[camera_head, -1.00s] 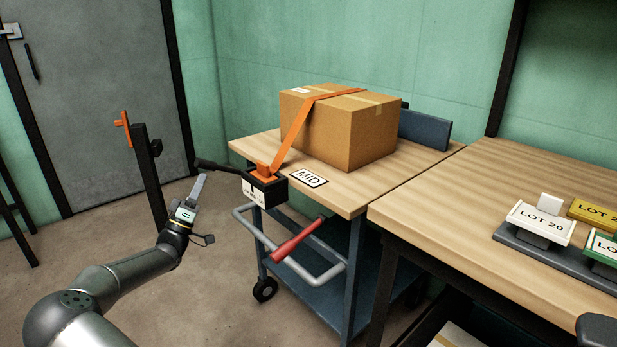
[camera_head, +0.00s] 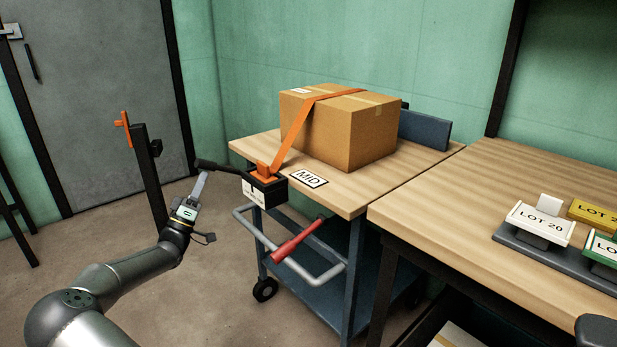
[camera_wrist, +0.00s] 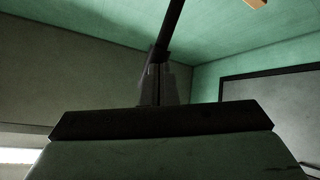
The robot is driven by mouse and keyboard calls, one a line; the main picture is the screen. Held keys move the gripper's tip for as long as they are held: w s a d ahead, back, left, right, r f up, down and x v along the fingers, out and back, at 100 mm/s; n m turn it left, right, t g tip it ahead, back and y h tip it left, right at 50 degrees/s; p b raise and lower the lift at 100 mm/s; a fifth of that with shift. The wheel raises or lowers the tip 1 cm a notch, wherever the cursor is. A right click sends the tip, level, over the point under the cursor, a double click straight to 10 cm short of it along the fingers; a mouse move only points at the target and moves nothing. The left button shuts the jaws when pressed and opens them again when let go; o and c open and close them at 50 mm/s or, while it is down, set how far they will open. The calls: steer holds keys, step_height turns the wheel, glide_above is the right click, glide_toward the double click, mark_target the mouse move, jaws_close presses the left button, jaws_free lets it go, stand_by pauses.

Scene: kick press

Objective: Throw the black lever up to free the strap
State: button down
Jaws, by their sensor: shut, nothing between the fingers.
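The black lever (camera_head: 221,167) sticks out to the left from the strap's buckle box (camera_head: 265,188) at the cart's near left corner. It lies close to level, its free end slightly higher. The orange strap (camera_head: 293,132) runs from the buckle up over the cardboard box (camera_head: 352,135) and looks taut. My gripper (camera_head: 203,175) is shut and empty, pointing up, with its fingertips just under the lever's free end. In the wrist view the lever (camera_wrist: 170,25) crosses above the gripper's fingertips (camera_wrist: 156,72); they look touching or nearly so.
The cart (camera_head: 250,152) has a grey handle with a red grip (camera_head: 298,240) below the buckle, right of my arm. A black post with an orange top (camera_head: 148,175) stands left of my gripper. A workbench (camera_head: 480,210) with lot signs (camera_head: 540,222) stands at right.

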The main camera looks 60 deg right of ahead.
mark_target(211, 169)
steer(key=shift+s+p+x, duration=0.25)
steer(key=shift+p+x, duration=0.1)
steer(key=shift+x, duration=0.75)
steer(key=shift+s+p+x, duration=0.25)
steer(key=shift+p+x, duration=0.1)
steer(key=shift+x, duration=0.75)
steer(key=shift+s+p+x, duration=0.3)
steer(key=shift+p+x, duration=0.05)
steer(key=shift+x, duration=0.75)
stand_by(3.4)
steer(key=shift+a+r, duration=0.1)
steer(key=shift+a, duration=0.05)
steer(key=shift+w+a+f+b, duration=0.3)
steer(key=shift+a+f+b, duration=0.2)
steer(key=shift+a+f, duration=0.4)
steer(key=shift+w+a+f+b, duration=0.25)
steer(key=shift+a+f+b, duration=0.25)
steer(key=shift+a+f, duration=0.3)
